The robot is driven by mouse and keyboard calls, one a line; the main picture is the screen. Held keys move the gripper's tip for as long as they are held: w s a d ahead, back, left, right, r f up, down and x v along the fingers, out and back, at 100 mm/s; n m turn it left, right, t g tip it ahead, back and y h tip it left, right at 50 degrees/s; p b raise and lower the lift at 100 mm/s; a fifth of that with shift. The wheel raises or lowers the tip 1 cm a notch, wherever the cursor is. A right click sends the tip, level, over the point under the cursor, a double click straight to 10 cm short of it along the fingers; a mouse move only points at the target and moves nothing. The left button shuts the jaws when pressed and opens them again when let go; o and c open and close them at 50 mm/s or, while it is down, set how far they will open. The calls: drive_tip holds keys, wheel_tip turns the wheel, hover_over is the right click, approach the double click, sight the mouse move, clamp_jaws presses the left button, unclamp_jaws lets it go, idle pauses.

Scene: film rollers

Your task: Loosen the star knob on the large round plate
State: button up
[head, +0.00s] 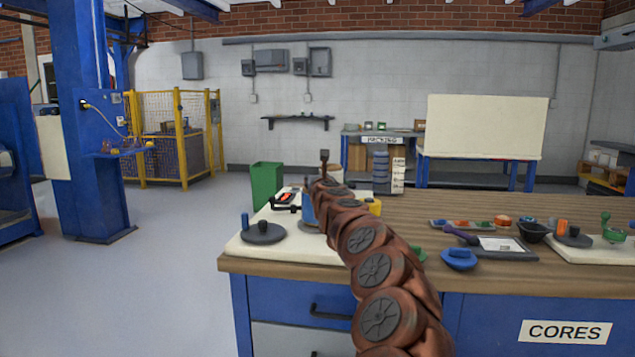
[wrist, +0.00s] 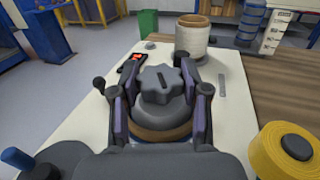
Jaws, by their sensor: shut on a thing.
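The grey star knob (wrist: 160,86), with a dark slot-like mark on top, is in the middle of the wrist view. It sits on a grey rounded body with a brown ring (wrist: 158,134) around its lower part. My gripper (wrist: 161,92) has one purple-padded finger on each side and is shut on the knob. How much of a large round plate lies under it is hidden by the fingers and palm. In the head view my arm covers the knob and the gripper's fingers.
A dark disc (head: 263,235) with a blue peg and a black knob lies left on the white board (wrist: 100,105). A cream spool (wrist: 192,38) stands behind, a yellow roll (wrist: 288,150) at right. A red-and-black tool (wrist: 132,64) lies at left. The wooden bench (head: 480,205) holds other parts.

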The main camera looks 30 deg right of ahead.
drive_tip(key=n+y+p, duration=0.1)
drive_tip(key=y+p, duration=0.1)
drive_tip(key=n+t+y+p, duration=0.1)
drive_tip(key=p, duration=0.1)
drive_tip(key=n+y+p, duration=0.1)
drive_tip(key=y+p, duration=0.1)
drive_tip(key=shift+d+r+n+t+y, duration=0.15)
drive_tip(key=shift+r+n+t+y, duration=0.15)
drive_tip(key=shift+r, duration=0.05)
drive_tip(key=n+y+p, duration=0.3)
drive_tip(key=y+p, duration=0.2)
drive_tip(key=p, duration=0.2)
drive_tip(key=shift+f, duration=0.1)
drive_tip(key=n+g+y+p, duration=0.1)
drive_tip(key=n+y+p, duration=0.1)
drive_tip(key=p, duration=0.3)
drive_tip(key=shift+n+y, duration=0.3)
drive_tip(key=shift+y, duration=0.5)
drive_tip(key=n+g+y+p, duration=0.1)
drive_tip(key=p, duration=0.2)
drive_tip(key=shift+f+y, duration=0.15)
drive_tip(key=shift+y, duration=0.15)
drive_tip(key=shift+n+y+p, duration=0.3)
drive_tip(key=shift+p, duration=0.4)
drive_tip(key=shift+n+g+y+p, duration=0.95)
drive_tip(key=shift+y+p, duration=0.25)
drive_tip(key=shift+p, duration=1.15)
drive_tip(key=o, duration=1.2)
drive_tip(key=shift+f, duration=0.1)
drive_tip(key=shift+c, duration=0.2)
